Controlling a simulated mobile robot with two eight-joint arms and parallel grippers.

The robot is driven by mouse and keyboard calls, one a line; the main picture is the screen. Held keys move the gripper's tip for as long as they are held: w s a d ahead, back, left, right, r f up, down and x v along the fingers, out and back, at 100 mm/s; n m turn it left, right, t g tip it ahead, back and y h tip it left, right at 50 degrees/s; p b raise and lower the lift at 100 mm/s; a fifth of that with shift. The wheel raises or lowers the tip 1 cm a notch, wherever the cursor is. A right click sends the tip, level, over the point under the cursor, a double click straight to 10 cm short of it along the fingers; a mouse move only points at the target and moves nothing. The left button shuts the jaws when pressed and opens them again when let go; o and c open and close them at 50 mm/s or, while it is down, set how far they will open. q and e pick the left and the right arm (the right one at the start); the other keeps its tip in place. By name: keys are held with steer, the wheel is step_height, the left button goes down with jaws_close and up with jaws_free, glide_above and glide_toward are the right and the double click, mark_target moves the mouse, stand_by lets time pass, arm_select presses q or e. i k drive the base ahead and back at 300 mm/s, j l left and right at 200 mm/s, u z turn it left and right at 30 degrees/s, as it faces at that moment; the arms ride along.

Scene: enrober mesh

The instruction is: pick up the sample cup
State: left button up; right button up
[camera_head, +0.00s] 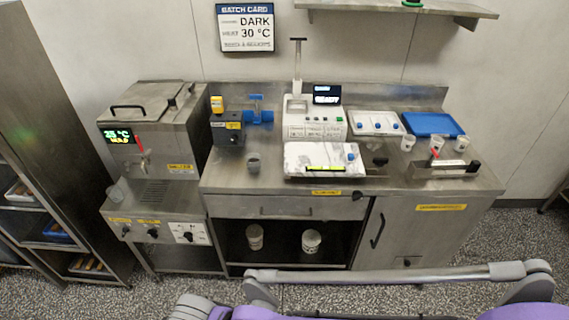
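I cannot tell which of these is the sample cup. Neither gripper shows in the head view. Nothing visible is in contact with any of the cups.
The tempering unit (155,125) stands left, its display reading about 25 °C. A white machine (315,120) reading READY has a white tray (322,160) in front. A blue tray (432,124) lies at back right. Two white tubs (311,241) (255,237) stand in the open cabinet.

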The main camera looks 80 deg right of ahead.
mark_target(254, 160)
steer(key=z, duration=3.85)
steer(key=u, duration=1.45)
steer(key=i+l+u, duration=0.1)
steer(key=l, duration=0.25)
steer(key=i+l+u, duration=0.1)
steer(key=i+l, duration=0.2)
steer(key=i+l+u, duration=0.1)
steer(key=l, duration=0.35)
steer(key=i+l+u, duration=0.1)
steer(key=i+l, duration=0.15)
steer(key=l, duration=0.15)
